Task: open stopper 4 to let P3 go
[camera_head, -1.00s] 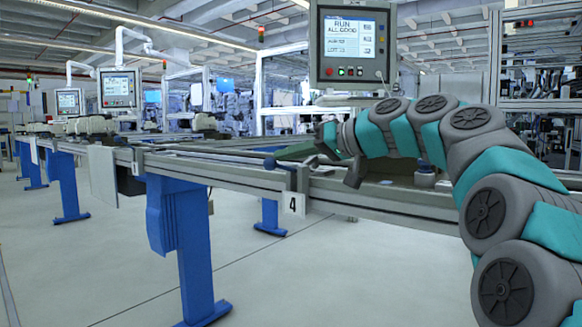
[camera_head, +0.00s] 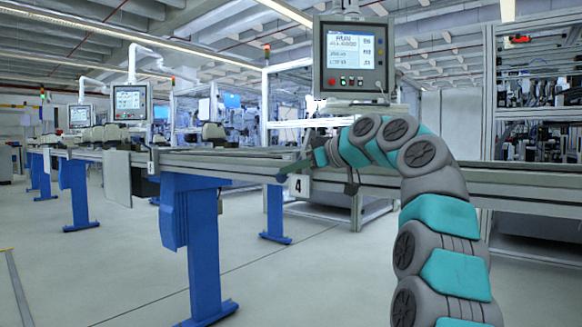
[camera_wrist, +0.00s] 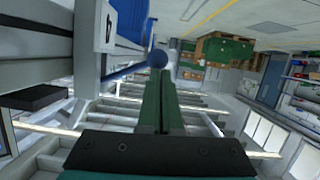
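The number 4 plate (camera_head: 297,185) hangs on the near rail of the line; it also shows in the wrist view (camera_wrist: 108,25). Beside it is the stopper's lever with a dark blue ball knob (camera_head: 283,178). In the wrist view the blue knob (camera_wrist: 157,58) sits just past my fingertips. My gripper (camera_head: 318,158) is close to the right of the knob in the head view. Its two green fingers (camera_wrist: 160,76) lie side by side with nothing visible between them. I cannot tell whether they touch the knob. I cannot make out P3.
The conveyor rail (camera_head: 235,165) runs away to the left on blue legs (camera_head: 190,240). A panel screen (camera_head: 352,57) stands above the line behind my arm. Several pale loads stand farther left on the line. The floor in front is clear.

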